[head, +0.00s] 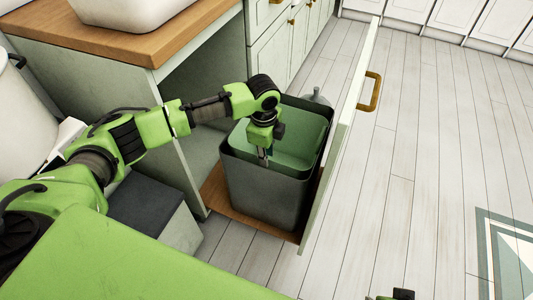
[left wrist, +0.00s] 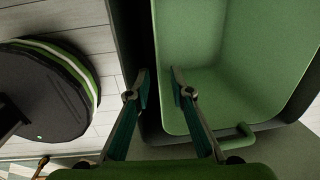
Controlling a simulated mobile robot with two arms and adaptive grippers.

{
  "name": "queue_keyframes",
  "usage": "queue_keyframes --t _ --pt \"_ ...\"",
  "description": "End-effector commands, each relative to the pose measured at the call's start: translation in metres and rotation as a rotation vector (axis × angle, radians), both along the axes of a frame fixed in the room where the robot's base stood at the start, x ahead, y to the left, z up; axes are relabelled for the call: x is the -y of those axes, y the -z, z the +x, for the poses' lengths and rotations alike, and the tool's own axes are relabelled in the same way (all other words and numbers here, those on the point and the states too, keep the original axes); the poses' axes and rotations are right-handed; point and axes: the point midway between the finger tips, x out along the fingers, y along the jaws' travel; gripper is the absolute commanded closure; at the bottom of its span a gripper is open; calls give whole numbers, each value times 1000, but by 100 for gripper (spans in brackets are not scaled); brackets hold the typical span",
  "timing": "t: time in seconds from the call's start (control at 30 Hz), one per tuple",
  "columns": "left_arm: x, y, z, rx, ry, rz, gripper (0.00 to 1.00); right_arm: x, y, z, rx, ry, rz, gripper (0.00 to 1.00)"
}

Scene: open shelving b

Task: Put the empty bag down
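I cannot make out an empty bag in either view. A dark grey bin (head: 262,192) with a green inner bin (head: 305,125) stands in the pulled-out cabinet unit. My left gripper (head: 264,157) points down over the bin's near rim area in the head view. The green inner bin (left wrist: 235,45) lies below and to the right of the fingers there. My right gripper is not clearly seen; only a small dark and green piece shows at the head view's bottom edge.
The pull-out front (head: 342,130) with a brass handle (head: 370,91) stands right of the bin. A wooden counter (head: 115,40) with a white basin (head: 130,12) is at upper left. A grey rounded object (head: 318,96) shows behind the bin. The floor at right is clear.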

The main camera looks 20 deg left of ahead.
Motion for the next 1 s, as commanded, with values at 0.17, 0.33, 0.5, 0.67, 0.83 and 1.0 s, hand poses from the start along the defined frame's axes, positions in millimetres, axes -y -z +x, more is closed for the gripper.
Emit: queue_keyframes --t 0.17,0.33,0.5,0.67,0.83,1.0 --pt "0 0 0 0 0 0 79 -1 -1 0 0 1 2 72" --pt "0 -5 1 2 0 -1 79 -1 -5 -3 -3 2 4 72" --pt "0 -25 0 3 0 -1 79 0 -14 -5 -1 1 2 72" --pt "0 -52 -2 3 1 -1 79 -1 11 1 -13 -1 2 72" --pt "0 -85 -5 3 -1 -1 79 -2 40 4 -27 -3 1 72" --pt "0 -112 -8 3 0 -1 79 -3 65 3 -40 -5 0 72"
